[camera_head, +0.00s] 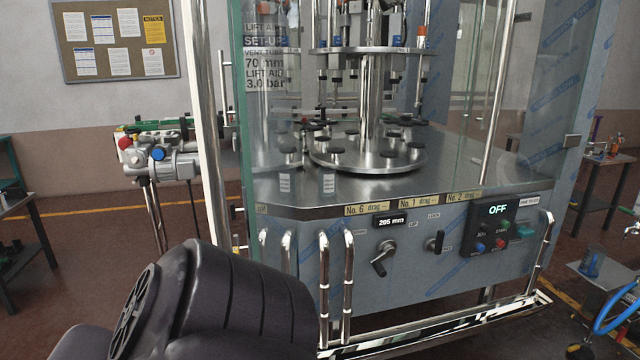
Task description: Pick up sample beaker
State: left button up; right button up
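I cannot make out a sample beaker for certain. A small blue upright object (591,262) stands on a low grey table at the right edge; it is too small to tell whether it is a beaker. The filler machine (400,250) fills the middle, with a round steel turntable (368,160) behind glass panels. A dark ribbed arm part of mine covers the lower left of the view. Neither of my grippers shows.
A steel rail (440,328) runs along the machine's front, with upright handles beside it. The control panel (497,228) reads OFF. A motor unit (160,160) stands to the left. A blue hose (615,315) hangs at lower right. Workbenches stand at both sides.

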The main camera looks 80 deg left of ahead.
aim_at(327, 175)
jog(key=i+u, duration=0.2)
jog(key=u, duration=0.2)
jog(key=i+u, duration=0.25)
jog(key=u, duration=0.15)
jog(key=i+l+u, duration=0.15)
jog(key=u, duration=0.25)
jog(key=i+u, duration=0.15)
jog(key=u, duration=0.35)
jog(key=i+l+u, duration=0.1)
jog(key=u, duration=0.4)
jog(key=i+l+u, duration=0.15)
jog(key=u, duration=0.3)
jog(key=i+l+u, duration=0.2)
jog(key=u, duration=0.3)
jog(key=l+u, duration=0.25)
jog(key=u, duration=0.25)
jog(key=i, duration=0.05)
